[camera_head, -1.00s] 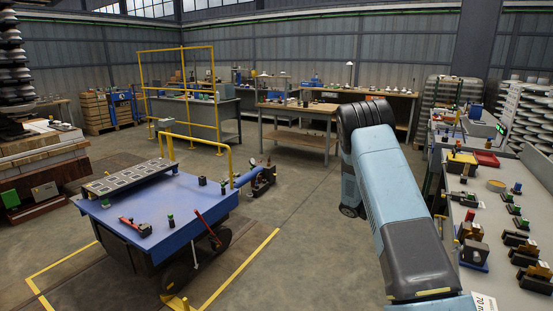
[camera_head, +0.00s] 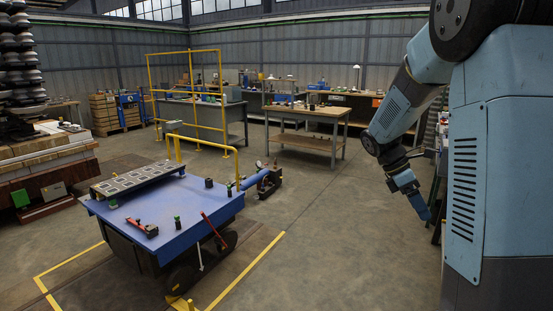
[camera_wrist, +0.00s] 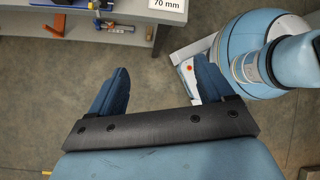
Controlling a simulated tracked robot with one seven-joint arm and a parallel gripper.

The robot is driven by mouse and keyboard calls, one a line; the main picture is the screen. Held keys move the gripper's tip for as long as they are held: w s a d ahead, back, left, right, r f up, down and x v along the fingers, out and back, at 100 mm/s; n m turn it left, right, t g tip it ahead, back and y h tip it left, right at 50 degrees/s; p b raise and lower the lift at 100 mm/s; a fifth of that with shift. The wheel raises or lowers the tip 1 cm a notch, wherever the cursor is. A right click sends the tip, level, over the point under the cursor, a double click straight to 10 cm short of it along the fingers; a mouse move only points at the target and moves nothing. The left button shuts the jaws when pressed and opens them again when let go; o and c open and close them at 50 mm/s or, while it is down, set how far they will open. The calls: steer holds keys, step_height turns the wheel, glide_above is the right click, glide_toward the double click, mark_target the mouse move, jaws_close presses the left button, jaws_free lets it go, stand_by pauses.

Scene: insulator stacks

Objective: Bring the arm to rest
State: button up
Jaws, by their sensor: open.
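My gripper (camera_head: 426,208) shows at the right of the head view, at the end of my blue arm, pointing down. It hangs in the air left of my large blue arm links, which fill the right side. In the wrist view my gripper (camera_wrist: 157,85) has its two blue fingers wide apart with only bare floor between them. It holds nothing. Part of my own blue and white body shows at the right of the wrist view.
A blue cart (camera_head: 170,219) with small tools and a slotted rack (camera_head: 138,178) stands left. A wooden table (camera_head: 305,113) is behind. Grey floor (camera_head: 330,235) is clear between cart and arm.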

steer(key=s+a+r+m+t+y, duration=0.3)
steer(key=s+a+r+m+t, duration=0.2)
steer(key=s, duration=0.5)
steer(key=s+a+r+m+t+y, duration=0.3)
steer(key=s+a+r+m, duration=0.3)
steer(key=s+a+m, duration=0.3)
steer(key=shift+s+a+m+t, duration=0.2)
steer(key=shift+s+m+t, duration=0.4)
steer(key=shift+s+t, duration=0.4)
steer(key=shift+s, duration=0.1)
